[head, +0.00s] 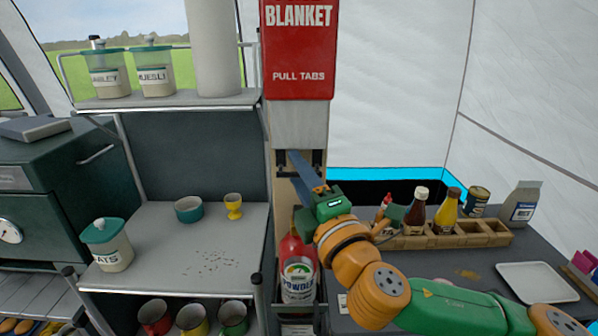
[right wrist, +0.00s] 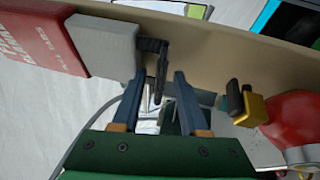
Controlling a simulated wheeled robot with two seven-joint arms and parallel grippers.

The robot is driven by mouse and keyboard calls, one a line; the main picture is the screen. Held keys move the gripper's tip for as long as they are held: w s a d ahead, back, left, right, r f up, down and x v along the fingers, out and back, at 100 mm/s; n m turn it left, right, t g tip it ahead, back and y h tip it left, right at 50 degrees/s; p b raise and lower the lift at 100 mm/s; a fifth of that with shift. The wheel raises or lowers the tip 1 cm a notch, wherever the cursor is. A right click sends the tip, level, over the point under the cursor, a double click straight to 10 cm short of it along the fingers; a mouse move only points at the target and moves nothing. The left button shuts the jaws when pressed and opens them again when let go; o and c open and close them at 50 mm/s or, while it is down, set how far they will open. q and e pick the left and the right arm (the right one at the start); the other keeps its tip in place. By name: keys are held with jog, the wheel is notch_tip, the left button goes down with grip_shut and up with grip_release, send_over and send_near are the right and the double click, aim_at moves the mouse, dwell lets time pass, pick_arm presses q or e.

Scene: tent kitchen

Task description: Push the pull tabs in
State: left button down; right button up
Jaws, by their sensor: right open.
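The red fire blanket box (head: 298,50), marked "BLANKET" and "PULL TABS", hangs on a narrow upright board. A light grey block (head: 300,122) sticks out below it. Two black pull tabs (head: 282,163) hang under the block, partly covered by my gripper. My right gripper (head: 303,165) comes from the lower right, its blue fingers pointing up at the tabs. In the right wrist view its jaws (right wrist: 158,92) are open and empty, with a black tab (right wrist: 160,70) showing between and just beyond the fingertips. Contact cannot be told. My left gripper is out of view.
A red powder extinguisher (head: 298,268) stands in a holder below my right gripper. A wooden rack (head: 410,240) with sauce bottles stands to the right, beside a white tray (head: 537,282). Shelves (head: 165,235) with cups and jars are on the left.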

jog(key=shift+s, duration=0.1)
grip_shut()
jog(key=shift+r, duration=0.15)
dwell(1.0)
